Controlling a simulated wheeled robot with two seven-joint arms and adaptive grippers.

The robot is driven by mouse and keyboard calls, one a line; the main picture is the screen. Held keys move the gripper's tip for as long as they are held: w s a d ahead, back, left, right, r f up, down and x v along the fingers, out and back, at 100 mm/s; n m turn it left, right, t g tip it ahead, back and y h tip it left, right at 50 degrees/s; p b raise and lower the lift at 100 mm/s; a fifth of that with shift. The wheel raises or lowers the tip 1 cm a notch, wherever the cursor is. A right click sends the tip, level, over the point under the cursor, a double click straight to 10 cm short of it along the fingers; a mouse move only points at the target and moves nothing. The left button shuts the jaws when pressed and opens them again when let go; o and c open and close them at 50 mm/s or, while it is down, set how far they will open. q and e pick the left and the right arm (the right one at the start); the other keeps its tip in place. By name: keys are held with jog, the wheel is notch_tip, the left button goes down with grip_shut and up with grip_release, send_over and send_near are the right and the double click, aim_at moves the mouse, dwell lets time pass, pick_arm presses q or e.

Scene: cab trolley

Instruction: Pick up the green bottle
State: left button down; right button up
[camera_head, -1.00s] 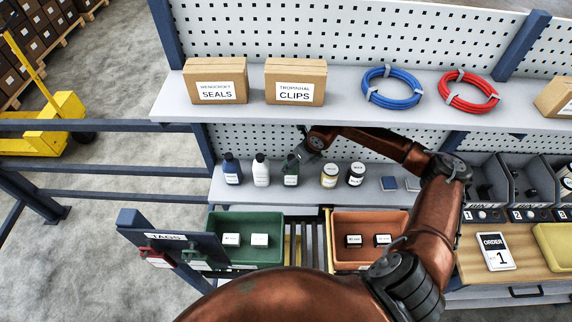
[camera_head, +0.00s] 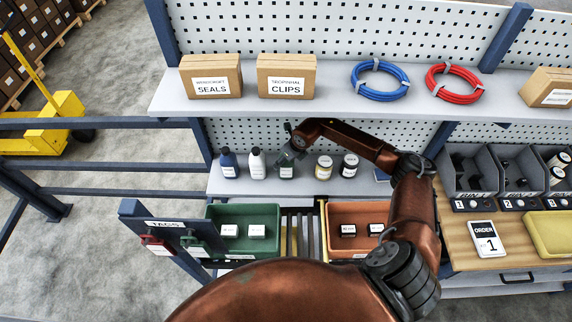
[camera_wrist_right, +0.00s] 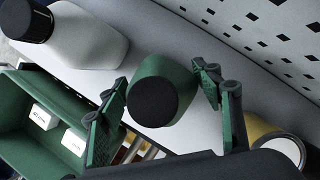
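The green bottle (camera_head: 286,172) stands upright in the row on the shelf, with a white label; its top is partly hidden by my right gripper (camera_head: 288,154). In the right wrist view the bottle (camera_wrist_right: 172,72) shows from above, its round black cap facing the camera. The two fingers of my right gripper (camera_wrist_right: 160,85) are spread on either side of it, close to its sides; firm contact cannot be made out. My left gripper is not in view.
A white bottle (camera_head: 257,164) stands just left, with a blue bottle (camera_head: 229,164) beyond it. Jars with a yellow (camera_head: 324,167) and a black (camera_head: 349,166) look stand to the right. A green bin (camera_head: 270,213) and an orange bin (camera_head: 342,211) sit below. An upper shelf (camera_head: 330,100) overhangs.

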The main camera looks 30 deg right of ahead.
jog(key=shift+s+d+r, duration=0.15)
jog(key=shift+s+r, duration=0.05)
jog(key=shift+s, duration=0.15)
jog(key=c, duration=0.5)
jog(key=shift+w, duration=0.2)
jog(key=c, duration=0.3)
jog(key=shift+s, duration=0.1)
jog(key=c, duration=0.5)
jog(key=shift+r, duration=0.1)
